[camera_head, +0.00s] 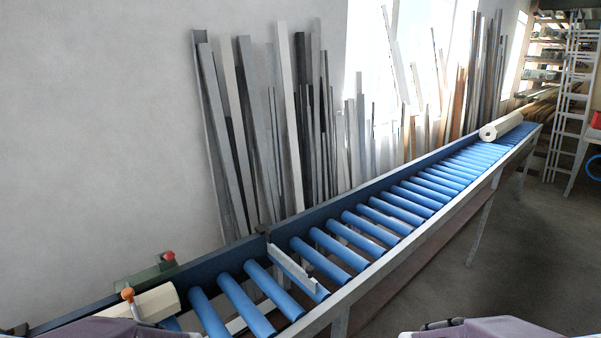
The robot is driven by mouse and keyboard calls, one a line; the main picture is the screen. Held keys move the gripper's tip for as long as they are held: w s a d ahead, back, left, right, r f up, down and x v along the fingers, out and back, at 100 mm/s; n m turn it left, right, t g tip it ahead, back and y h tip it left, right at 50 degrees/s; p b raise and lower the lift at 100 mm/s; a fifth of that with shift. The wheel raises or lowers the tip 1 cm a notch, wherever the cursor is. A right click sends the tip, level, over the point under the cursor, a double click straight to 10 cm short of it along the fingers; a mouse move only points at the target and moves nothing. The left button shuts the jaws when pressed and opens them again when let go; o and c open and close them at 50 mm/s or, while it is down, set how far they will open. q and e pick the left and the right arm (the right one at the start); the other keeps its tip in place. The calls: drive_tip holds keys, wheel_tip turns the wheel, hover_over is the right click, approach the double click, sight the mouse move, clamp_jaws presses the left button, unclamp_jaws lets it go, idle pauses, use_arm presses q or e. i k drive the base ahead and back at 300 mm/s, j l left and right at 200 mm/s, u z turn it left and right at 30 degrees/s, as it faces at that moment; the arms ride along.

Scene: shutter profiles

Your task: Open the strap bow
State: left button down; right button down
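I cannot clearly make out a strap bow. At the lower left, a cream profile (160,301) with a many-sided end lies at the near end of the roller conveyor. A small orange-knobbed part (128,295) stands up at this profile; I cannot tell whether it belongs to the strap bow. Purple-grey parts of my two arms show at the bottom left and bottom right edges. The left one covers part of the near end of the conveyor. Neither gripper's fingers are in view.
The blue roller conveyor (380,221) runs from lower left to upper right. A metal stop (292,270) crosses it. A red button (169,256) sits on a green box behind. Another cream profile (501,126) lies far off. Long profiles lean on the wall.

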sight(128, 294)
drive_tip(key=j+u, duration=0.1)
drive_tip(key=u, duration=1.25)
